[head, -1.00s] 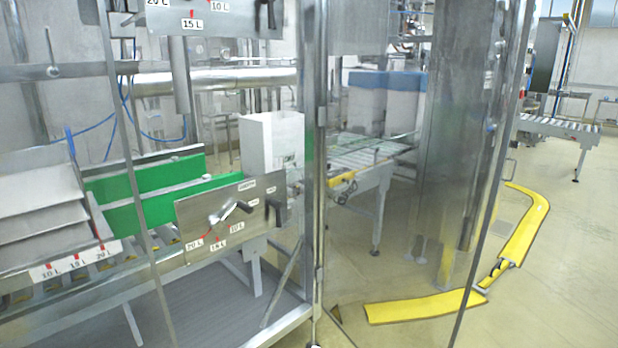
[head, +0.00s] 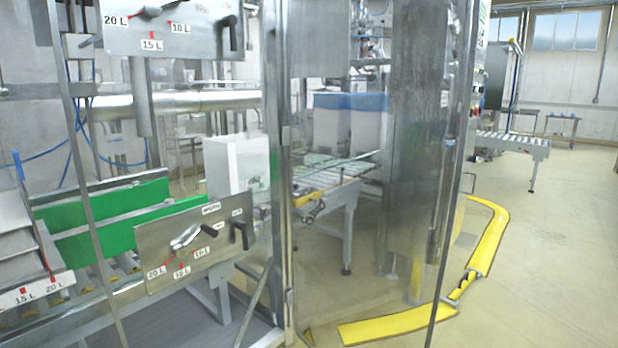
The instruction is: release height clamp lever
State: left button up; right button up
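An upper metal plate (head: 188,36) with marks 20 L, 15 L and 10 L is at the top left. It has a dark clamp lever (head: 233,34) hanging down at its right side and a pointer handle (head: 155,12) at its left. A lower plate (head: 150,248) with similar litre marks has a silver pointer handle (head: 195,236) and a dark lever (head: 241,236) at its right. The labels are too small to tell which lever is for height. Neither of my grippers is in view.
A transparent guard door with a metal post (head: 280,180) stands just right of the plates. Green guides (head: 110,222) and a white box (head: 236,162) are behind the lower plate. A yellow floor strip (head: 400,327) lies right; beyond it is open floor (head: 550,240).

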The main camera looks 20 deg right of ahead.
aim_at(230, 21)
jog(key=i+l+u, duration=0.2)
jog(key=l+u, duration=0.2)
jog(key=l, duration=0.8)
jog(key=l+u, duration=0.35)
jog(key=l, duration=0.85)
jog(key=l+u, duration=0.4)
jog(key=l, duration=0.85)
